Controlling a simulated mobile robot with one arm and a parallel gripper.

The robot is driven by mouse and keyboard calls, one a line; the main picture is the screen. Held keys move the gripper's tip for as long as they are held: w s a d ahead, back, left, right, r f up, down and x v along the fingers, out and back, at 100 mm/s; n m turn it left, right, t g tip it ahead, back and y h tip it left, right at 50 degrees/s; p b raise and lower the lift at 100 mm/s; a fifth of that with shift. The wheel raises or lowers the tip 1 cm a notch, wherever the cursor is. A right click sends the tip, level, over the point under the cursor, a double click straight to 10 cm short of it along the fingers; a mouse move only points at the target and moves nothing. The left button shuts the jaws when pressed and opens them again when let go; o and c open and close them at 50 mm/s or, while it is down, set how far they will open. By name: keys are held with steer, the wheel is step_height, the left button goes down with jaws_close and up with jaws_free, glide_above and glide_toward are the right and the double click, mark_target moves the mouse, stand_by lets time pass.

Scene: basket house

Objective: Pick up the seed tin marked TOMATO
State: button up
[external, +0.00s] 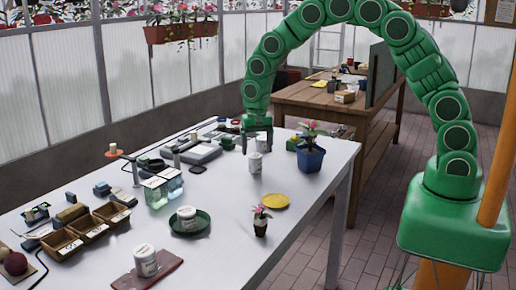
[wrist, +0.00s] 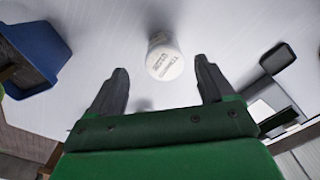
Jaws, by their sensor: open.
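A small white tin (external: 255,164) stands upright on the white table, just below my gripper (external: 257,141). In the wrist view the tin (wrist: 165,62) shows dark lettering that looks like TOMATO. It lies just ahead of and between the two fingertips of my gripper (wrist: 160,72). The fingers are apart and hold nothing. A second white tin (external: 187,215) stands on a dark green dish (external: 204,226). A third white tin (external: 146,262) stands on a reddish-brown tray (external: 172,265). Their labels are too small to read.
A blue pot (external: 311,158) with a flowering plant stands right of the near tin; it also shows in the wrist view (wrist: 32,52). A yellow dish (external: 276,201) and a small potted plant (external: 261,223) are nearer. Glass jars (external: 157,193) stand left. The table around the tin is bare.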

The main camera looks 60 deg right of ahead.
mark_target(255, 156)
steer(key=shift+w+a+f, duration=0.1)
steer(key=shift+w+f, duration=0.05)
steer(key=shift+f, duration=1.2)
steer(key=shift+w+a+f, duration=0.1)
steer(key=shift+f, duration=1.25)
steer(key=c, duration=1.1)
steer(key=shift+r, duration=0.1)
steer(key=shift+c, duration=0.2)
